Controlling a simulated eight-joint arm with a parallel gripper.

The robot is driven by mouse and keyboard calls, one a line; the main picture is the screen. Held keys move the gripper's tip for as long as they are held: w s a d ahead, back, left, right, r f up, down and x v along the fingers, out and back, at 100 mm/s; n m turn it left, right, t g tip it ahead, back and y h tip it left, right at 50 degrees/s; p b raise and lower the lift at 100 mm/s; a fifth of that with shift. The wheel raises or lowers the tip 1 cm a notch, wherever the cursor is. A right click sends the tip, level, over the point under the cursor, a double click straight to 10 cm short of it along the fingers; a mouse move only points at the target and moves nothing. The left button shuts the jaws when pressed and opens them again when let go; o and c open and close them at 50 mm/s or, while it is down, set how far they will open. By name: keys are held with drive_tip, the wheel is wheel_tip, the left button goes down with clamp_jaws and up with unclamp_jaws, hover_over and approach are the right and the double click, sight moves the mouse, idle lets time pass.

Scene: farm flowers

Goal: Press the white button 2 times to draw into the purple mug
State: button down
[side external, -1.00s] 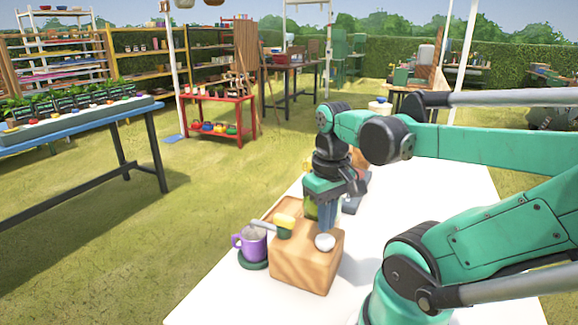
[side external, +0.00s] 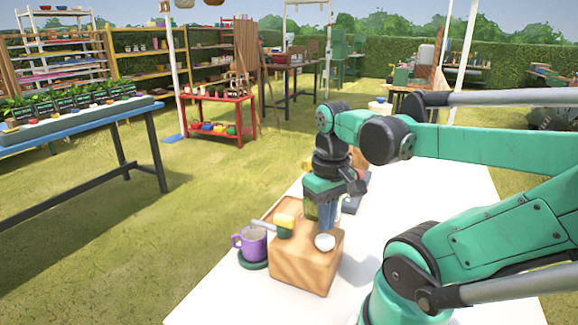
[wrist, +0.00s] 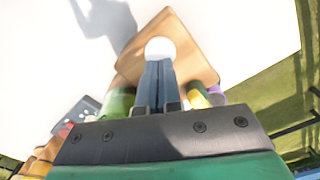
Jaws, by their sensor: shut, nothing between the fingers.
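The white button (side external: 324,242) is a white dome on top of a wooden block (side external: 300,270) near the front of the white table. The purple mug (side external: 252,243) stands upright on a dark green coaster (side external: 253,262) left of the block, under a grey spout with a yellow and green part (side external: 285,226). My gripper (side external: 327,224) is shut and empty, pointing down just above and behind the button. In the wrist view the closed fingers (wrist: 158,88) overlap the lower edge of the button (wrist: 160,48). I cannot tell whether they touch it. The mug is mostly hidden there.
Behind my gripper stand a green object (side external: 312,210) and a dark grey item (side external: 352,205), partly hidden. The white table (side external: 420,195) is clear to the right of the block. A blue table (side external: 80,125) with plants stands off to the left.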

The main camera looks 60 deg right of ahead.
drive_tip(key=shift+f, duration=0.1)
drive_tip(key=shift+f, duration=1.35)
drive_tip(key=shift+r, duration=1.45)
drive_tip(key=shift+f, duration=0.1)
idle(1.7)
drive_tip(key=shift+f, duration=1.35)
drive_tip(key=shift+r, duration=1.45)
